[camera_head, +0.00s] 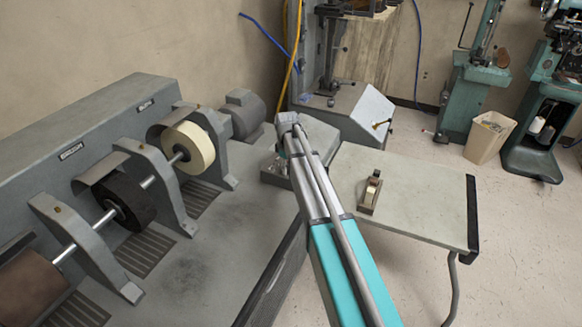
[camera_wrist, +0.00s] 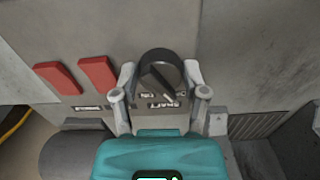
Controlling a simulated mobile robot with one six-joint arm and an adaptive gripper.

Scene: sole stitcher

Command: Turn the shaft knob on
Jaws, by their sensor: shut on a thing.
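The shaft knob (camera_wrist: 160,72) is a round black knob with a pointer, on a grey panel in the middle of the wrist view. A label reading SHAFT lies just below it, with smaller markings beside it. The pointer slants toward the lower right. My gripper (camera_wrist: 160,88) has one finger on each side of the knob and is shut on it. In the head view my arm reaches away to the grey control box (camera_head: 280,172) at the end of the machine. The knob and fingertips are hidden there behind the arm.
Two red switches (camera_wrist: 78,75) sit left of the knob on the same panel. The grinding machine (camera_head: 75,135) with its wheels stands left of my arm. A table (camera_head: 425,200) with a tape dispenser (camera_head: 370,192) stands to the right. A waste bin (camera_head: 488,137) is farther back.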

